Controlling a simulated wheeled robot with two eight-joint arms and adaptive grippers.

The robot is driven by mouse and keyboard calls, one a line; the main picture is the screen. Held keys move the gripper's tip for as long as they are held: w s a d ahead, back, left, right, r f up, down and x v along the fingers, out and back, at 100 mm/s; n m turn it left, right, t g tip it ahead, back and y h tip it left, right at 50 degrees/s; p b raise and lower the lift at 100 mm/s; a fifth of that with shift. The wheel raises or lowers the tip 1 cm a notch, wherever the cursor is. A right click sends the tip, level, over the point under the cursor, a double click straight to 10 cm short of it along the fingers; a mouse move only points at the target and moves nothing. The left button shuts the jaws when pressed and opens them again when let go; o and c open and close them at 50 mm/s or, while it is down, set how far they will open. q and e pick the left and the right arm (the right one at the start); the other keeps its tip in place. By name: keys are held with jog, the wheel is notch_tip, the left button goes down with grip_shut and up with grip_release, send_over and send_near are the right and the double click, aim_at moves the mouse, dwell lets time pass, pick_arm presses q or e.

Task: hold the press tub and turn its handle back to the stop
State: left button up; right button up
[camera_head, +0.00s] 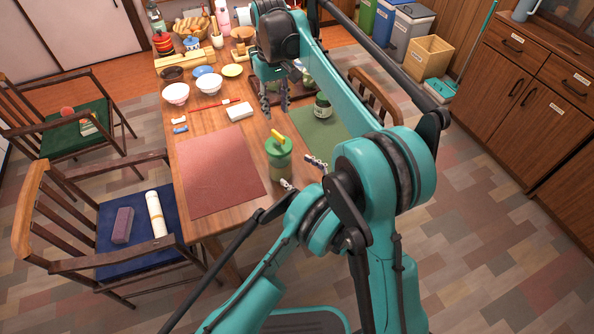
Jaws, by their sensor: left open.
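The press tub (280,161) stands upright near the front edge of the wooden table. It has a green lid and a yellow handle (278,137) on top. My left gripper (302,174) is just to the lower right of the tub, its two fingers spread apart with nothing between them. One fingertip is close to the tub's lower side; I cannot tell whether it touches. My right gripper (275,110) hangs fingers down above the table, beyond the tub, with an empty gap between its fingers.
A red mat (214,170) lies left of the tub and a green mat (318,133) right of it. A dark jar (323,106) stands on the green mat's far part. A white block (239,111), bowls (176,93) and a dark tray (300,85) lie farther back. Chairs flank the table.

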aim_at(277, 133)
pick_arm(q)
jog(key=shift+w+a+f, duration=0.2)
jog(key=shift+a, duration=0.05)
jog(key=x, duration=0.7)
jog(key=c, duration=1.9)
pick_arm(e)
jog(key=shift+c, duration=0.2)
jog(key=shift+w+r+n, duration=0.1)
jog(key=shift+r+n, duration=0.85)
jog(key=shift+n, duration=0.25)
jog(key=shift+c, duration=0.2)
notch_tip(277, 133, down, 12)
jog(key=shift+r, duration=0.1)
